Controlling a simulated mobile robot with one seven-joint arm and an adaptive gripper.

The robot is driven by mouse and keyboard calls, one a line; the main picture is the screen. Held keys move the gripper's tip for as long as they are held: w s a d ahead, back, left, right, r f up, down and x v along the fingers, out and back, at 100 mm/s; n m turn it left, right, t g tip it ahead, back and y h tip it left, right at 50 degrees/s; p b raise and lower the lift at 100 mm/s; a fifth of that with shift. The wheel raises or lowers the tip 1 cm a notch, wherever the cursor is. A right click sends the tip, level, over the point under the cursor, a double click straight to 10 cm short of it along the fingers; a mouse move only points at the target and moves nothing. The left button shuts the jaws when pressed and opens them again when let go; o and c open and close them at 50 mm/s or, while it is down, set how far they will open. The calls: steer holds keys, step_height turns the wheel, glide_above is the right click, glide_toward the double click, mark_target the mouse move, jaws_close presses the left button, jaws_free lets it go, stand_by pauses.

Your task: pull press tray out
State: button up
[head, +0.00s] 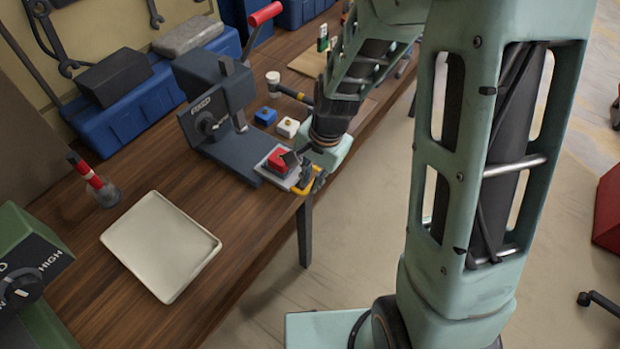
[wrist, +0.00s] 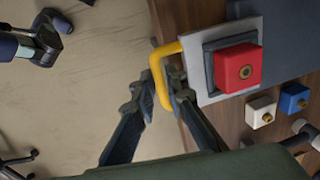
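The press (head: 212,110) is a dark grey machine with a red lever, standing on the wooden bench. Its light grey tray (head: 268,172) is at the bench's front edge and carries a red block (wrist: 239,68) in a dark square seat. A yellow handle (wrist: 157,62) sticks out from the tray past the bench edge. My gripper (wrist: 161,92) has one finger on each side of the handle bar, with the bar filling the narrow gap. In the head view my gripper (head: 310,172) is at the handle, partly hidden by my wrist.
A blue block (head: 265,116) and a white block (head: 288,127) lie behind the tray. An empty cream tray (head: 160,245) lies to the left on the bench. Open floor (head: 350,240) is in front of the bench edge.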

steer(key=o, duration=0.3)
step_height(320, 180, up, 12)
steer(key=s+d, duration=0.1)
steer(key=shift+s+d, duration=0.15)
steer(key=shift+d, duration=0.2)
steer(key=shift+f, duration=0.1)
stand_by(0.4)
